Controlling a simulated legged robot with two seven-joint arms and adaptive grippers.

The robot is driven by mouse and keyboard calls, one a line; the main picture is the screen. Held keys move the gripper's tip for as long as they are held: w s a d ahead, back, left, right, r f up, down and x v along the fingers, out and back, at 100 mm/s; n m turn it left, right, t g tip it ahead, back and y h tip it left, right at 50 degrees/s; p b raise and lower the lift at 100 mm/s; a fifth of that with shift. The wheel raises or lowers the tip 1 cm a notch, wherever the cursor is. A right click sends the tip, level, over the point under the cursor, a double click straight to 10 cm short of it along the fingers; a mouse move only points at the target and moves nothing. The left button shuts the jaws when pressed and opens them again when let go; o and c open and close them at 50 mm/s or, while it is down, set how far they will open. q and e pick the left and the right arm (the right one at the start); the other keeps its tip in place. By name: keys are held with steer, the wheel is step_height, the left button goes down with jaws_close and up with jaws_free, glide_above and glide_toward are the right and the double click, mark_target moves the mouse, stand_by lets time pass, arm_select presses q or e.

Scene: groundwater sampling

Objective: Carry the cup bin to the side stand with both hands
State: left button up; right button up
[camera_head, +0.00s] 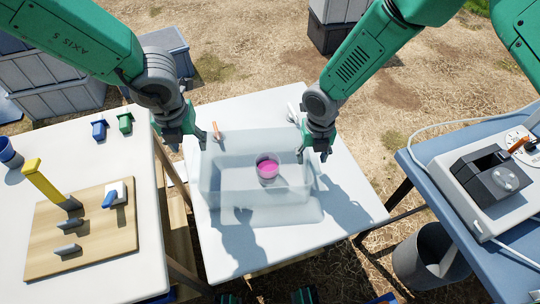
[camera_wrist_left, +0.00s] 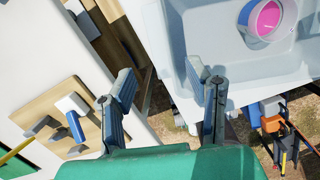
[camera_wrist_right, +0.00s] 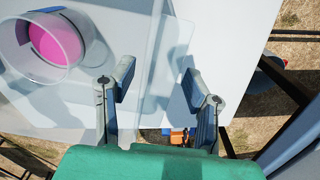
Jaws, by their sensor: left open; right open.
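The cup bin is a clear, open-topped bin (camera_head: 232,197) on the white-topped table (camera_head: 350,205) in the middle. A clear cup with pink contents (camera_head: 267,167) stands inside it. My left gripper (camera_head: 210,135) is open near the bin's far left corner. In the left wrist view, the bin's pale rim (camera_wrist_left: 235,92) is by one finger. My right gripper (camera_head: 313,153) is open at the bin's right side. In the right wrist view, the bin's clear wall (camera_wrist_right: 150,60) appears between the spread fingers. I cannot tell whether any finger touches the bin.
A blue table (camera_head: 440,155) at right holds a dark device (camera_head: 488,178). A grey bucket (camera_head: 425,262) stands below it.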

steer(key=shift+a, duration=0.25)
steer(key=shift+a+r, duration=0.1)
steer(key=shift+r, duration=0.15)
arm_select(q)
steer(key=shift+s+a+r, duration=0.1)
steer(key=shift+a+r, duration=0.1)
steer(key=shift+r, duration=0.3)
steer(key=shift+s+a+r, duration=0.1)
steer(key=shift+a+r, duration=0.05)
steer(key=shift+r, duration=0.35)
arm_select(e)
step_height(320, 180, up, 11)
steer(key=shift+d+r, duration=0.2)
arm_select(q)
steer(key=shift+a, duration=0.1)
arm_select(e)
steer(key=shift+a, duration=0.1)
